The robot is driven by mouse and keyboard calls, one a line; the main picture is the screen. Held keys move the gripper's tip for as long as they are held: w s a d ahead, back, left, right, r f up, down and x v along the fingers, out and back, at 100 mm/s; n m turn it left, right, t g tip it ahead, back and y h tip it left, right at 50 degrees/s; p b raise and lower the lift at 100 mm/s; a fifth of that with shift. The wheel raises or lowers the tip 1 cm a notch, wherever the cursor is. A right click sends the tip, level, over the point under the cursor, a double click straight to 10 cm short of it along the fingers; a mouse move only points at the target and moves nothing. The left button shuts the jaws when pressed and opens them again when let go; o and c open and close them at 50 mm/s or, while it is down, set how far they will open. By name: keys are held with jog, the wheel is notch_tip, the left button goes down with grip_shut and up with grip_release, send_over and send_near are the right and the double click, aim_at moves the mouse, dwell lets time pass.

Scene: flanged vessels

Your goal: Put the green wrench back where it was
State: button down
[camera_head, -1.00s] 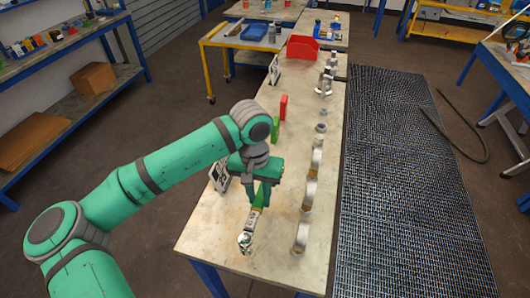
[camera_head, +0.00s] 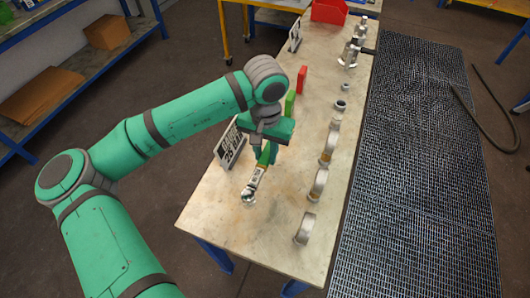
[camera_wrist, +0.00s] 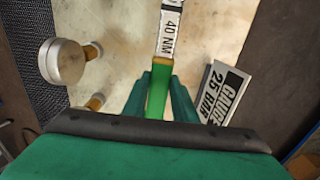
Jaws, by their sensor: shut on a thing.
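My gripper (camera_head: 262,150) is shut on the green wrench (camera_head: 258,174) above the near part of the table. The wrench's green handle (camera_wrist: 157,92) is between my fingers in the wrist view, and its white part carries a "40 NM" label. Its silver head (camera_head: 248,194) points toward the near left of the table in the head view. I cannot tell whether the wrench touches the table top.
Several flanged pipe pieces (camera_head: 317,185) line the table's right side. A red bin (camera_head: 328,11) is at the far end. The near table corner (camera_head: 265,240) is clear.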

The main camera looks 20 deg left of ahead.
jog(key=shift+f, duration=3.85)
jog(key=c, duration=1.4)
grip_release()
jog(key=shift+o, duration=0.2)
jog(key=shift+f, duration=0.1)
notch_tip(320, 180, up, 10)
jog(key=shift+r, duration=0.45)
